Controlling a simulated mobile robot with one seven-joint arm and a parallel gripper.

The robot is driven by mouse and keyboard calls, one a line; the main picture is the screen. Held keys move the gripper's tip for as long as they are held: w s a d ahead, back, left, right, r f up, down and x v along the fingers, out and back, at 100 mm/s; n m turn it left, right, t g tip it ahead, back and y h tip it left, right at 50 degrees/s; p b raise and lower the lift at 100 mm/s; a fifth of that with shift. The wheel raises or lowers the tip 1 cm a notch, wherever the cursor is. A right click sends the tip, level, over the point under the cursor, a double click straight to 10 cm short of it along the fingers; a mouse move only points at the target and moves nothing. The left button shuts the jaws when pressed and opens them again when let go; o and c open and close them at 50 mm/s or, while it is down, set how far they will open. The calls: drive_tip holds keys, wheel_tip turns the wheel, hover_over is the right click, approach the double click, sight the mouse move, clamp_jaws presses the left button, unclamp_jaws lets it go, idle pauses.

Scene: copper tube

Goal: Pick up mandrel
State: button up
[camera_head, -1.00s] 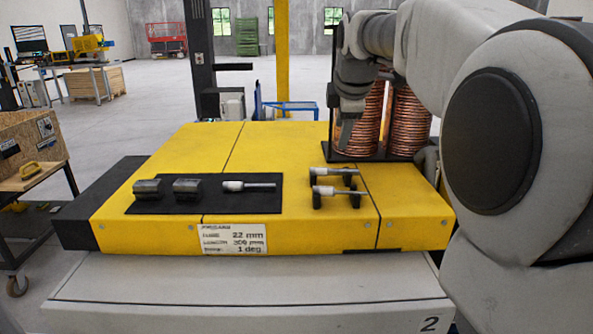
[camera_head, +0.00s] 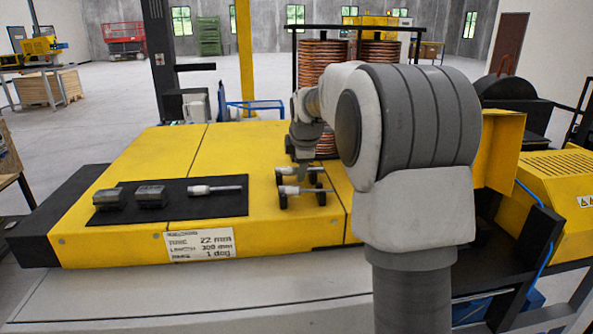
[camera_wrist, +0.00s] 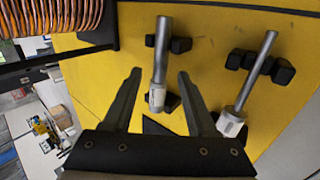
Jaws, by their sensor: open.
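Two mandrels, grey rods with a pale thicker end, rest on small black supports on the yellow machine top. The rear mandrel (camera_head: 300,170) is partly hidden by my wrist; it also shows in the wrist view (camera_wrist: 160,62). The front mandrel (camera_head: 305,190) lies parallel to it and shows at the right of the wrist view (camera_wrist: 252,80). A third, similar rod (camera_head: 215,189) lies on a black mat. My gripper (camera_wrist: 159,74) is open and empty, with the rear mandrel seen between its fingers. I cannot tell its height above the mandrel.
The black mat (camera_head: 175,212) also holds two dark blocks (camera_head: 151,196). Copper coils (camera_head: 322,62) stand in a black rack behind the supports. A label plate (camera_head: 200,243) is on the machine's front. The yellow top at the back left is clear.

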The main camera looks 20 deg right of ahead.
drive_tip(key=shift+w+f, duration=0.3)
drive_tip(key=shift+f, duration=0.05)
clamp_jaws()
drive_tip(key=shift+r, duration=0.15)
idle(1.1)
